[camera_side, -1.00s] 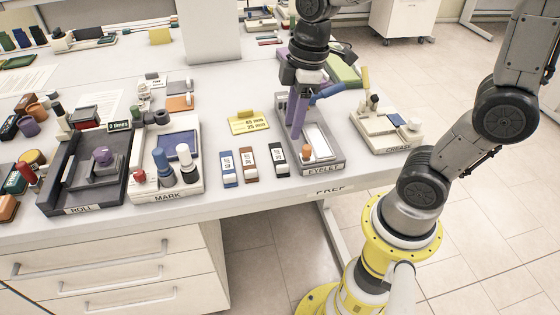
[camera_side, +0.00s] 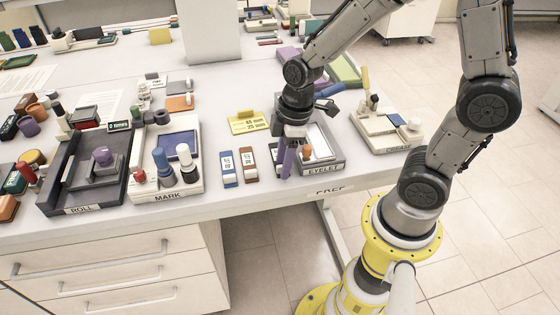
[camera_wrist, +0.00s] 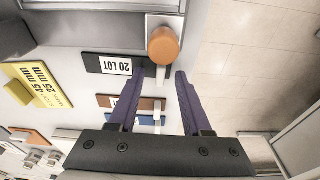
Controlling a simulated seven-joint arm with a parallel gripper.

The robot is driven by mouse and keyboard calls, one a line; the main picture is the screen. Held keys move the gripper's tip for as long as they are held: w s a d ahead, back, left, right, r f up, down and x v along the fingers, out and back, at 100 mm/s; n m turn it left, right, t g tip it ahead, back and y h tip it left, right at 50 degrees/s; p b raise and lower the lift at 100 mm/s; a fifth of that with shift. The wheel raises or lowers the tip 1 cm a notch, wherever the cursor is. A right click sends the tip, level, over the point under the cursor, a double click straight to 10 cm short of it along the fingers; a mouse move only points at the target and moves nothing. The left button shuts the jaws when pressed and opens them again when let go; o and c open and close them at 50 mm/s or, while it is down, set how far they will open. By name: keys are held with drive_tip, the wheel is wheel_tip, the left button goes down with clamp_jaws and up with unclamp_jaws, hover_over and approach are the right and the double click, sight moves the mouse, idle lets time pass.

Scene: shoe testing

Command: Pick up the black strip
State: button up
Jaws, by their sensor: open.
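The black strip (camera_wrist: 104,64), with a white label reading "20 LOT", lies flat on the table in the wrist view. A small pale block shows at its right end, between my fingertips. In the side view the strip (camera_side: 274,150) is partly hidden behind my gripper (camera_side: 287,163). My gripper (camera_wrist: 160,75) has two purple fingers, open and apart, pointing at the strip's right end. The left fingertip overlaps the strip's edge in the picture; I cannot tell whether it touches. Nothing is held.
A brown strip (camera_side: 249,165) and a blue strip (camera_side: 228,168) lie left of the black one. The EYELET tray (camera_side: 325,168) with an orange knob (camera_wrist: 163,46) stands close on the right. A yellow plate (camera_side: 247,122) lies behind. The table's front edge is near.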

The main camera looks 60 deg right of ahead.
clamp_jaws()
idle(0.5)
